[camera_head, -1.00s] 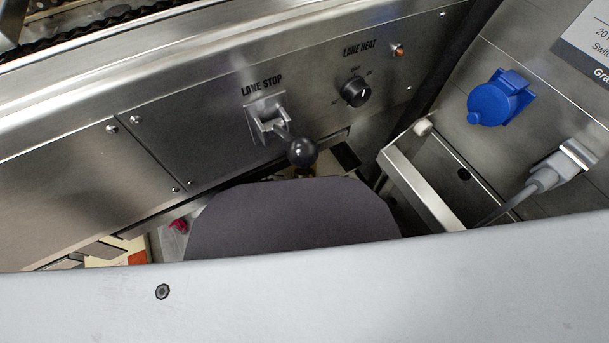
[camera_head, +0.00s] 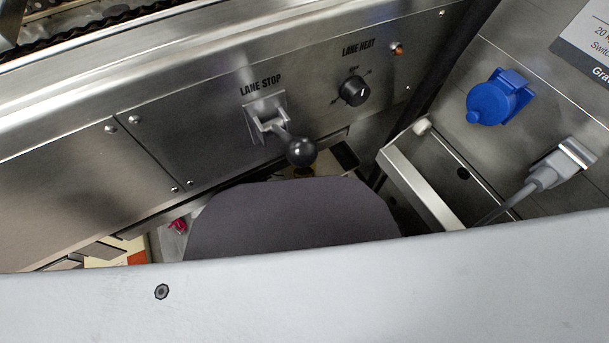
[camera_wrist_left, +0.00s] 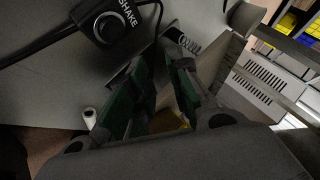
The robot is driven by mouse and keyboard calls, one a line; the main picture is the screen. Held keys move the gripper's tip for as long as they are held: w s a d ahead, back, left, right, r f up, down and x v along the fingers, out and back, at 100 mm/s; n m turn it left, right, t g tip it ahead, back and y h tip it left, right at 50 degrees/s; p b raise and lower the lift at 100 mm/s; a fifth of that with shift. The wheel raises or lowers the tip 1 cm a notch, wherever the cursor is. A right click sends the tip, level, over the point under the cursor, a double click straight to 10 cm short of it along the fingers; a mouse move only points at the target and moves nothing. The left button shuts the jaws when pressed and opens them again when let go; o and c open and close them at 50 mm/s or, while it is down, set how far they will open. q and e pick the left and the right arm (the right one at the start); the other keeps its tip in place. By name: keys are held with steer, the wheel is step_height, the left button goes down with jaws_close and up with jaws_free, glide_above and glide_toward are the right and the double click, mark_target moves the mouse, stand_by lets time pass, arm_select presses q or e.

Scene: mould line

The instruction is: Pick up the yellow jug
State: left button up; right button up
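No whole yellow jug shows in either view. In the left wrist view a small yellow patch (camera_wrist_left: 170,122) shows low between the fingers of my left gripper (camera_wrist_left: 167,48); most of it is hidden, and I cannot tell whether it is the jug. The two fingers, with dark green pads, stand apart with a gap between them. I cannot see them pressing on anything. Neither gripper shows in the head view, where my own pale body covers the lower part.
A steel panel carries a LANE STOP lever with a black ball (camera_head: 301,152) and a LANE HEAT knob (camera_head: 355,91). A blue socket cover (camera_head: 498,98) and a grey plug (camera_head: 553,171) are at right.

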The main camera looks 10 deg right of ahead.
arm_select(q)
steer(key=o, duration=0.5)
steer(key=shift+w+a+f+m+t+y, duration=0.1)
steer(key=shift+w+a+m+t+y, duration=0.25)
steer(key=shift+a+m, duration=0.2)
steer(key=o, duration=0.9)
steer(key=a+m, duration=0.1)
steer(key=w+a+m+t, duration=0.1)
steer(key=w+a+r+m+t+y, duration=0.1)
steer(key=m, duration=0.1)
steer(key=shift+a+t+b, duration=0.15)
steer(key=shift+t+b, duration=0.1)
steer(key=shift+b, duration=0.1)
steer(key=shift+o, duration=1.2)
steer(key=shift+w+a+r+m+t, duration=0.2)
steer(key=shift+m+t, duration=0.1)
steer(key=shift+m, duration=0.15)
steer(key=s+d+r+m+h+b, duration=0.1)
steer(key=s+d+m+h, duration=0.3)
steer(key=m, duration=0.8)
steer(key=s+d+r+m+g+h+b, duration=0.1)
steer(key=s+d+r+m+h, duration=0.2)
steer(key=m, duration=1)
steer(key=s+d+h, duration=0.1)
steer(key=s+h, duration=0.2)
steer(key=h, duration=0.1)
steer(key=shift+s+m+h, duration=0.2)
steer(key=shift+m+h, duration=0.1)
steer(key=shift+h, duration=0.05)
